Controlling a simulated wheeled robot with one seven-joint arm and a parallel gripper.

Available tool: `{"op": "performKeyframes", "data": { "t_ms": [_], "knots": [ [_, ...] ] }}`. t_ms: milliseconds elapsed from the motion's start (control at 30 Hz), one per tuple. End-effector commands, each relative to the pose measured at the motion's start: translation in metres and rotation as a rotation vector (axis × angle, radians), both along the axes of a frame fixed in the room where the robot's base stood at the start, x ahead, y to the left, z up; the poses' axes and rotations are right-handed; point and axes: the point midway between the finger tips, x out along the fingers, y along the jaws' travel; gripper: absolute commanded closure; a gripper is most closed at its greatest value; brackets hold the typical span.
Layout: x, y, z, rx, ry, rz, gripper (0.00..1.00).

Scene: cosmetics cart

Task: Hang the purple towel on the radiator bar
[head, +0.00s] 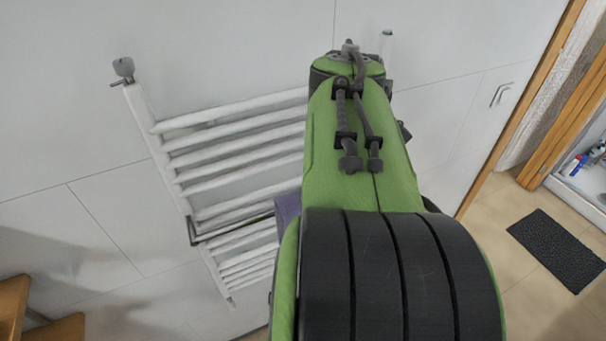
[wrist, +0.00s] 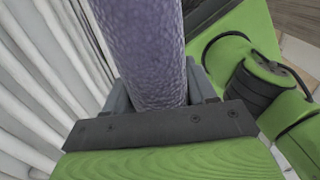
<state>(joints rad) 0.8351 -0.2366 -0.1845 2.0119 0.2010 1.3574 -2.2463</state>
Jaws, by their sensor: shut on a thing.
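The purple towel (wrist: 140,45) is held between the fingers of my gripper (wrist: 155,92) in the wrist view and runs up out of that picture. In the head view only a small piece of the towel (head: 287,210) shows beside my green arm, which hides the gripper. The white radiator (head: 230,111) is on the wall to the left of the arm. A thin grey bar (head: 192,232) stands out in front of its lower half, and its right part is hidden. The radiator's white tubes (wrist: 45,75) are close on the left in the wrist view. I cannot tell whether the towel touches the bar.
A wooden piece of furniture (head: 12,305) is at the lower left. A dark mat (head: 558,250) lies on the tiled floor at the right, near a wooden door frame (head: 520,110). The wall left of the radiator is clear.

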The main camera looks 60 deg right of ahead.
Motion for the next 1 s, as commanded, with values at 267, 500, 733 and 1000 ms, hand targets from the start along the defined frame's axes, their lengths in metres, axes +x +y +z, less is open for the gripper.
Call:
{"op": "performKeyframes", "data": {
  "t_ms": [267, 500, 733, 1000],
  "knots": [
    [0.02, -0.013, 0.001, 0.002, 0.001, 0.002, 0.79],
    [0.044, -0.027, 0.001, 0.002, 0.001, 0.001, 0.79],
    [0.066, -0.04, 0.002, 0.002, 0.001, 0.001, 0.79],
    [0.093, -0.056, 0.004, 0.002, 0.002, 0.001, 0.79]
  ]
}}
